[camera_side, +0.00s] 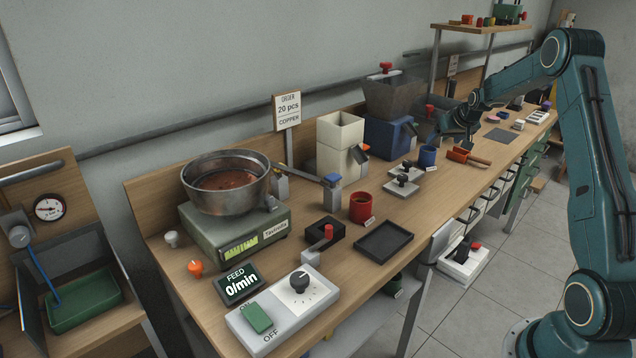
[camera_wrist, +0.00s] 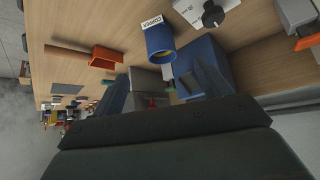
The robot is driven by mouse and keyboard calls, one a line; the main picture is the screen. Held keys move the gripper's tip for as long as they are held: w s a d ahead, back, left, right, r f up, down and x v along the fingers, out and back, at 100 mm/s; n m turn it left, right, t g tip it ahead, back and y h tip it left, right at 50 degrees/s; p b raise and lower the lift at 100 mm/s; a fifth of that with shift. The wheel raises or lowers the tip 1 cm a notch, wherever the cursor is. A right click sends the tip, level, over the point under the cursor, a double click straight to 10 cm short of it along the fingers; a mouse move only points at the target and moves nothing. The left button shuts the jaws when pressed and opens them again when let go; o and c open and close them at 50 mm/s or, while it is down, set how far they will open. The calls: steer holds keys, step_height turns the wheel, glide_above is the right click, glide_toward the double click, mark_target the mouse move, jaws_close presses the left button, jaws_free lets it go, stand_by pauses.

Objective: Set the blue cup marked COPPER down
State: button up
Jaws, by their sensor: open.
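The blue cup (camera_side: 427,156) stands upright on the wooden bench, and a small white tag shows at its foot. In the wrist view the blue cup (camera_wrist: 158,44) shows its open mouth, with a tag reading COPPER beside it. My gripper (camera_side: 456,136) is just right of the cup in the side view, close to it and above the bench. In the wrist view my gripper (camera_wrist: 160,88) is open, and the cup appears beyond its fingers, not between them. The cup's contents cannot be made out.
An orange-red scoop (camera_side: 460,155) lies right of the cup. A blue hopper base (camera_side: 388,138) stands behind it. A grey plate with a black knob (camera_side: 403,179) and a red cup (camera_side: 360,207) are to the left. A black tray (camera_side: 383,242) lies nearer the front edge.

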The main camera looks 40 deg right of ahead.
mark_target(428, 155)
steer(key=shift+x, duration=4.15)
steer(key=shift+x, duration=2.65)
steer(key=shift+d+r, duration=0.1)
steer(key=shift+r, duration=0.05)
steer(key=c, duration=1.2)
steer(key=shift+r, duration=0.1)
steer(key=shift+c, duration=0.2)
step_height(428, 155, up, 20)
